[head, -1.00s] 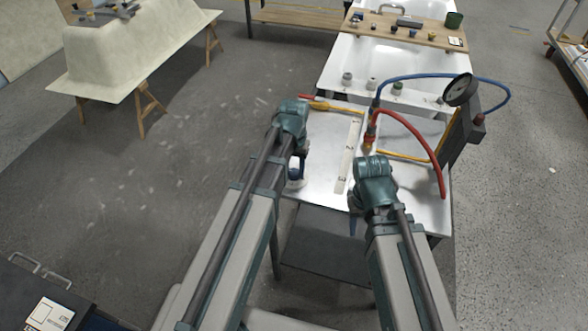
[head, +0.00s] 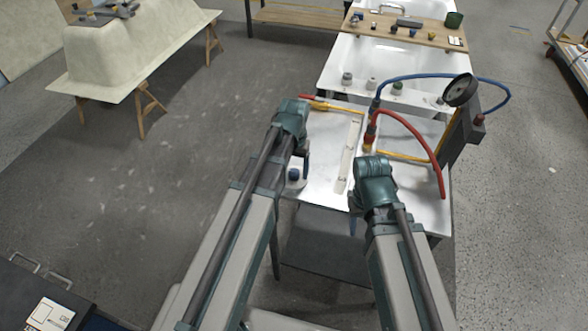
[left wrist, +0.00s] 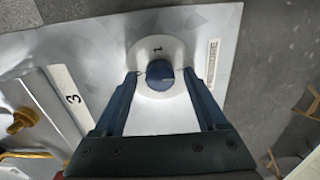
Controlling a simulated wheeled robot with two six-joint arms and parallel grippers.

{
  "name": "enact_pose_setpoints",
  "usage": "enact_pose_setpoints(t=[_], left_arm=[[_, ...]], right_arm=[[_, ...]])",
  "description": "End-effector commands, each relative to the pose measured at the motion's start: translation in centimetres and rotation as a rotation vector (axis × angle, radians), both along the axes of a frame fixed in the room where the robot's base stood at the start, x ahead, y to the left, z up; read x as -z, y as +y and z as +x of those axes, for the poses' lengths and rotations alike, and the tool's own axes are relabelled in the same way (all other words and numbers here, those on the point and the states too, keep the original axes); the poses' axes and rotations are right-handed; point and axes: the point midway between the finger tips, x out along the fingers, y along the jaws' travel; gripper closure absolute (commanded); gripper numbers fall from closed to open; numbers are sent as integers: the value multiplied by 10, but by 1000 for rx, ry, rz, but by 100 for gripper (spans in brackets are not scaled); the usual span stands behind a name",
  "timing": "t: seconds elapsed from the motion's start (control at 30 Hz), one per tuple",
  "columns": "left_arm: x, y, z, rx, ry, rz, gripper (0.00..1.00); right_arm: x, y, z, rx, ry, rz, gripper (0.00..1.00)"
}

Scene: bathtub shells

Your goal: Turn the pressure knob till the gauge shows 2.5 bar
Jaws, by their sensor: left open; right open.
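The round gauge (head: 460,90) with a dark face stands at the right of the metal bench in the head view; its reading is too small to make out. A dark red knob (head: 479,119) sits on the grey box below it; I cannot tell whether it is the pressure knob. My left gripper (left wrist: 160,74) is open, its fingers on either side of a dark blue round piece (left wrist: 159,73) on a white disc marked 1. Contact is unclear. The blue piece also shows in the head view (head: 294,174). My right gripper (head: 354,222) is open at the bench's front edge.
A white strip (head: 350,155) lies across the metal bench (head: 325,135). A white tub (head: 385,65) stands behind it.

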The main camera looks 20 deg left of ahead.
Motion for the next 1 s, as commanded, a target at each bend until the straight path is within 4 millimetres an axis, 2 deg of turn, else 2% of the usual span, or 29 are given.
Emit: enact_pose_setpoints(t=[0.27, 0.8, 1.0], left_arm=[[-26, 0, 0, 0, 0, 0, 26], [-109, 0, 0, 0, 0, 0, 26], [-132, 0, 0, 0, 0, 0, 26]], right_arm=[[-26, 0, 0, 0, 0, 0, 50], [-109, 0, 0, -1, 0, 0, 50], [-132, 0, 0, -2, 0, 0, 50]])
